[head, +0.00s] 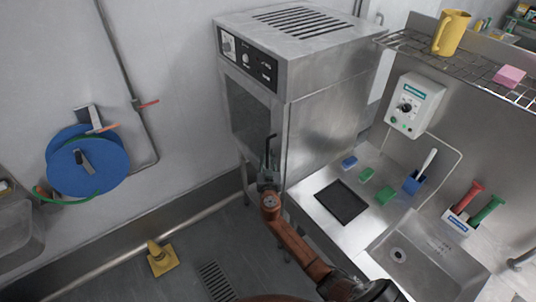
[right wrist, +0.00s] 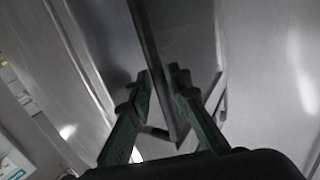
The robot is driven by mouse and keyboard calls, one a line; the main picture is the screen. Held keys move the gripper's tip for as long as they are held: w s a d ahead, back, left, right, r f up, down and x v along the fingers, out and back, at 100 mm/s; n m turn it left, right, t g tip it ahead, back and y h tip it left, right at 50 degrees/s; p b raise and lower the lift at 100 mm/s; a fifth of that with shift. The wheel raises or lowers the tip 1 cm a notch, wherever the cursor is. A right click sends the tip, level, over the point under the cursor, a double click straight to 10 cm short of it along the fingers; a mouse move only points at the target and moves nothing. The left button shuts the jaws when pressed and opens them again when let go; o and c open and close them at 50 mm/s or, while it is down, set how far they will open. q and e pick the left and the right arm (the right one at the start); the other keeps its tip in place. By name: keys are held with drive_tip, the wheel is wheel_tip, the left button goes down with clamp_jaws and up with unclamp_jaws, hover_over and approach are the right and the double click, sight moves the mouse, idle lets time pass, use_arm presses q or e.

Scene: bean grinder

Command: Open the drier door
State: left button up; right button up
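The drier (head: 328,110) is a brushed-metal cabinet with a vented top and a dark control panel. Its door (head: 250,115), with a dark window, faces left and looks closed. A thin dark handle (head: 268,148) stands near the door's right edge. My right gripper (head: 268,178) is at the handle's lower end. In the right wrist view, the green fingers of my right gripper (right wrist: 162,78) lie on both sides of a narrow dark bar, apparently the handle (right wrist: 163,95), and look closed on it. My left gripper is not in view.
A steel counter with a black tray (head: 341,201), green sponges and a sink (head: 412,258) lies right of the drier. A yellow cone-like object (head: 161,259) stands on the floor. A blue hose reel (head: 88,165) hangs on the left wall. Floor before the door looks clear.

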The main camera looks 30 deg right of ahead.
drive_tip(key=shift+w+d, duration=0.15)
drive_tip(key=shift+w, duration=0.2)
drive_tip(key=shift+c, duration=0.4)
clamp_jaws()
